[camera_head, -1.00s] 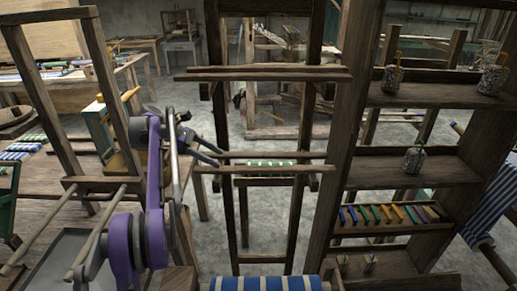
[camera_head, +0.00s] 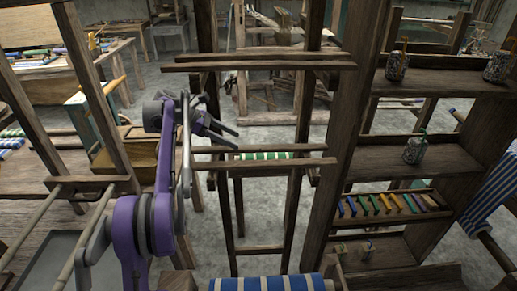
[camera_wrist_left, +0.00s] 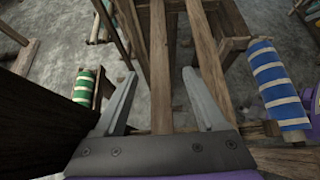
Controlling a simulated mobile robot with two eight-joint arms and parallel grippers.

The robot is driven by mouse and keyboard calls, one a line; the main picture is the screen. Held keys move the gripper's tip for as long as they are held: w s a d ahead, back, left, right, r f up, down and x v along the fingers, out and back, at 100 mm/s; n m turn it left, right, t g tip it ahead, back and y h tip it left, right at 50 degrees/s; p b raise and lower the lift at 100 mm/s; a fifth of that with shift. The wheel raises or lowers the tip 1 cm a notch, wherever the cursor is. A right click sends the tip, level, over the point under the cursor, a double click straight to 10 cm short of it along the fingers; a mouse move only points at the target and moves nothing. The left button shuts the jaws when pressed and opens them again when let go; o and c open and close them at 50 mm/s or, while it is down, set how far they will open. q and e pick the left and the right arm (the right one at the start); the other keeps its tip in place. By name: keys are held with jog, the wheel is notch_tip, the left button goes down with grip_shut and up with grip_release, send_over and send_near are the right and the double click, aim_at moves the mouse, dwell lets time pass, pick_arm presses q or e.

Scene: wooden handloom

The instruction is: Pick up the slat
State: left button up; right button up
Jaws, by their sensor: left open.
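A long thin wooden slat (camera_head: 270,162) lies level across the dark upright frame in the head view, with a similar bar (camera_head: 285,148) just behind it. My left gripper (camera_head: 236,139) is open and empty, just above the left half of these bars, its fingers pointing right. In the left wrist view, a long wooden bar, seemingly the slat (camera_wrist_left: 160,50), runs lengthwise between the spread fingers of my left gripper (camera_wrist_left: 160,73). I cannot tell how far below the fingertips it is. My right gripper is not in view.
Two more wooden bars (camera_head: 260,66) cross the frame higher up. A green-and-white roll (camera_head: 266,155) sits behind the slat, and a blue-and-white roll (camera_head: 268,284) is at the front. A shelf unit (camera_head: 425,166) with jars and coloured pieces stands right.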

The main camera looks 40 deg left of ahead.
aim_at(257, 147)
pick_arm(q)
jog(key=shift+w+d, duration=0.5)
jog(key=shift+d, duration=0.1)
jog(key=x, duration=0.5)
jog(key=shift+w+d, duration=0.3)
jog(key=shift+d, duration=0.05)
grip_shut()
